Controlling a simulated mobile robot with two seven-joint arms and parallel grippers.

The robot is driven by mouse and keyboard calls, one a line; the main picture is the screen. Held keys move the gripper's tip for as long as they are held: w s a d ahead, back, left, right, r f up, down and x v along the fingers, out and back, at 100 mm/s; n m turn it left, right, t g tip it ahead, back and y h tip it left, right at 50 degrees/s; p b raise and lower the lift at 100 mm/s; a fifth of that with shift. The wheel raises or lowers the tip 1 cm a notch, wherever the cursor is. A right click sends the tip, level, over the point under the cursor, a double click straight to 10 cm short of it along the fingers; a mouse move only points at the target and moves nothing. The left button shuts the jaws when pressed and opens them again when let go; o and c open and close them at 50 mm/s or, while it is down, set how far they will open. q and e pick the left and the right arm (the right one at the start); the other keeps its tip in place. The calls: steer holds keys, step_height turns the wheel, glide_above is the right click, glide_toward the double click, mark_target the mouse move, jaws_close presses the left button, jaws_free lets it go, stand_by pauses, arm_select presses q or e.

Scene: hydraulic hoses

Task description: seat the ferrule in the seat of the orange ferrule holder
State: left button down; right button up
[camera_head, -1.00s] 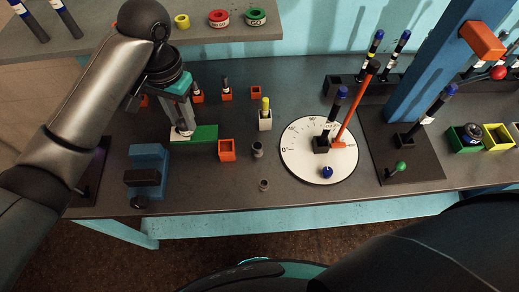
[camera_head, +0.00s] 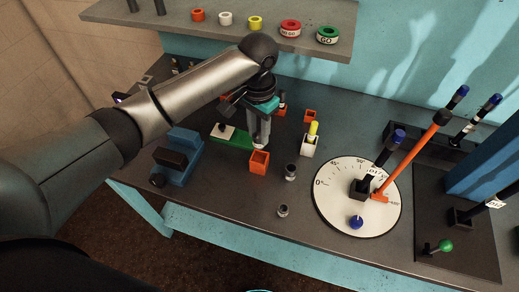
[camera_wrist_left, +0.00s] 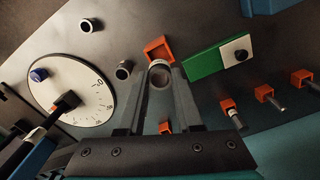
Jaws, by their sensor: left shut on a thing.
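My left gripper (camera_head: 260,144) points down, its fingertips just behind the open square orange ferrule holder (camera_head: 260,163). In the left wrist view the gripper (camera_wrist_left: 160,78) is shut on a grey, ring-ended ferrule (camera_wrist_left: 160,70). The orange holder (camera_wrist_left: 157,48) shows right beyond the ferrule there, partly covered by it and the fingers. The ferrule appears outside the holder's opening, close to its edge; I cannot tell if they touch. The holder's inner seat is mostly hidden in the wrist view. My right gripper is not in view.
Two grey cylindrical fittings (camera_head: 290,172) (camera_head: 283,211) stand right of the holder. A green-and-white block (camera_head: 236,138) lies left, beside a blue fixture (camera_head: 180,157). A white holder with a yellow-topped piece (camera_head: 309,145) and a dial (camera_head: 335,204) are to the right.

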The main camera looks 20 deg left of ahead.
arm_select(q)
step_height(320, 180, down, 3)
steer(key=shift+f+b, duration=0.4)
steer(key=shift+f, duration=1.5)
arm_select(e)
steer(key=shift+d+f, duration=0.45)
arm_select(q)
steer(key=shift+f, duration=0.15)
steer(key=c, duration=0.6)
jaws_free()
step_height(320, 180, up, 12)
steer(key=shift+r+p, duration=0.15)
steer(key=shift+p, duration=0.6)
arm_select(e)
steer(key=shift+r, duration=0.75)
arm_select(q)
steer(key=shift+d, duration=0.1)
